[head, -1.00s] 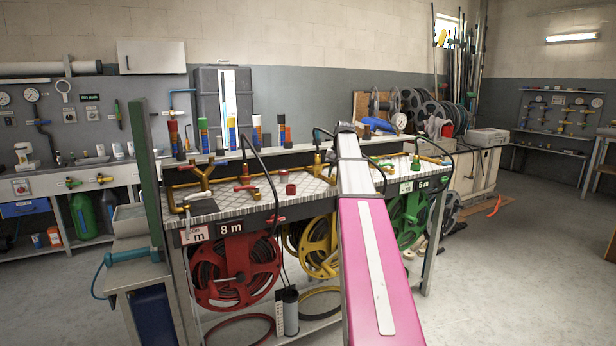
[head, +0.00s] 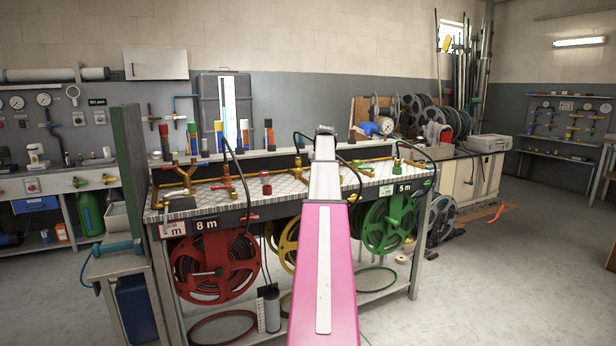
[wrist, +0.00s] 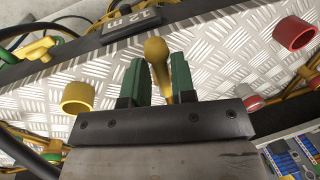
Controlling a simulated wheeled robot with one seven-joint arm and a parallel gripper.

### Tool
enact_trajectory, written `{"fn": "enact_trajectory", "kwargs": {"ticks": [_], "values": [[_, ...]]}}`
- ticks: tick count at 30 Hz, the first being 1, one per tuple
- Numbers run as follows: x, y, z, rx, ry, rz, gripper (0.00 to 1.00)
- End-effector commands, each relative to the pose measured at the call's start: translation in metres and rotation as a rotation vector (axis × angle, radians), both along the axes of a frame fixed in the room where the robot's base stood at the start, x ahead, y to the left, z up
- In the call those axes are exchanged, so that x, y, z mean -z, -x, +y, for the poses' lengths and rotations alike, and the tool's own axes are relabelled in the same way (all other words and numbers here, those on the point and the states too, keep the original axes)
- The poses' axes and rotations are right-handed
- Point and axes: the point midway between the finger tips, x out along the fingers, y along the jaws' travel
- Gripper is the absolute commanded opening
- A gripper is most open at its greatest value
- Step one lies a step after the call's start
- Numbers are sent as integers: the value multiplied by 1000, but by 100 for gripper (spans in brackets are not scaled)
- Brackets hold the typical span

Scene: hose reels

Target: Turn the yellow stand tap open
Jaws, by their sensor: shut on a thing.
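In the wrist view, a yellow tap lever with a rounded end (wrist: 156,50) stands between the green finger pads of my gripper (wrist: 154,80). My gripper is shut on this lever. The lever's lower part and the tap body are hidden by the fingers and the dark gripper body. In the head view, my pink and white arm reaches over the bench (head: 250,212), and it hides the yellow tap and my gripper's fingers.
A yellow cap (wrist: 77,97) and a red cap (wrist: 294,33) stand either side of my gripper. A 12 m plate (wrist: 128,20) is on the bench edge. Red (head: 214,268) and green (head: 388,224) hose reels hang below.

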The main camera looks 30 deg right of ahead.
Motion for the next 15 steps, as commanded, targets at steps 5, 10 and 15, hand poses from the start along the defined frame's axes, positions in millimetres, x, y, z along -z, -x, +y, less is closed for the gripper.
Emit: {"fn": "enact_trajectory", "kwargs": {"ticks": [5,10,15], "values": [[0,2,-6,-41,-1,-1,0],[0,3,-8,-56,-1,-1,0],[0,3,-8,-58,-1,-1,0]]}}
